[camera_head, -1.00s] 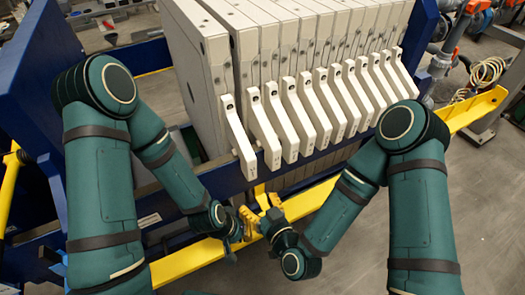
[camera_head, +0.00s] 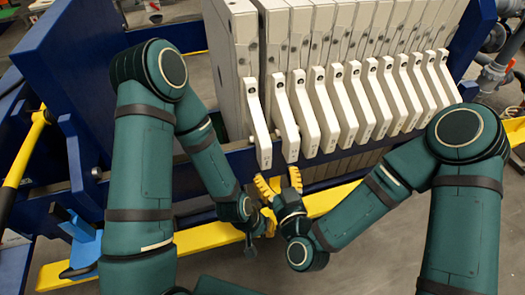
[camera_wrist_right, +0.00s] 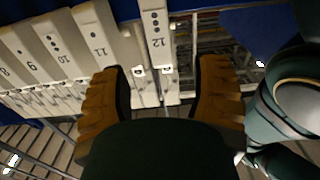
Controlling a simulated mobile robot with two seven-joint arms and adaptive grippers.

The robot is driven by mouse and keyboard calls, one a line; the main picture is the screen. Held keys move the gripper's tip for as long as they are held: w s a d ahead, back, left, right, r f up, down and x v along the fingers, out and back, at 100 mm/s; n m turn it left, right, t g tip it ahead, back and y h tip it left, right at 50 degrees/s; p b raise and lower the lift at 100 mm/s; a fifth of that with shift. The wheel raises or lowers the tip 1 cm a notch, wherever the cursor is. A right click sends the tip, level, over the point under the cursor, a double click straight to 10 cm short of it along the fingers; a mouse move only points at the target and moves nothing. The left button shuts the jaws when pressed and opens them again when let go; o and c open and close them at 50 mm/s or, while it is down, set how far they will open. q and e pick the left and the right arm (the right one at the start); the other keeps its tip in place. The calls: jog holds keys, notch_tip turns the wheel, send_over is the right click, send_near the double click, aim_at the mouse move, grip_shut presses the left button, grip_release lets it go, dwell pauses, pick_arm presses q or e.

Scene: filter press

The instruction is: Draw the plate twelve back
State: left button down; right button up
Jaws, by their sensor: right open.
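Plate twelve's pale handle (camera_head: 258,125) is the leftmost in the row in the head view. Its number shows on the handle in the right wrist view (camera_wrist_right: 157,42). My right gripper (camera_head: 280,183) is open, its yellow fingers just below the handle ends. In the right wrist view, the fingers (camera_wrist_right: 157,92) lie left and right of handle twelve's end, with visible gaps and no clear contact. My left gripper (camera_head: 266,224) is lower, close to the right one; its fingers are small and partly hidden.
The handle of plate eleven (camera_wrist_right: 98,48) lies beside the left finger in the right wrist view. More plates (camera_head: 400,90) stand packed to the right. A blue frame beam (camera_head: 215,170) and a yellow rail (camera_head: 330,197) run below the plates. The press has open space left of plate twelve.

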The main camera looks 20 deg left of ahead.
aim_at(267, 156)
jog(key=p+x, duration=0.1)
jog(key=x, duration=0.8)
jog(key=shift+w+a, duration=0.15)
jog(key=shift+x, duration=0.8)
grip_shut()
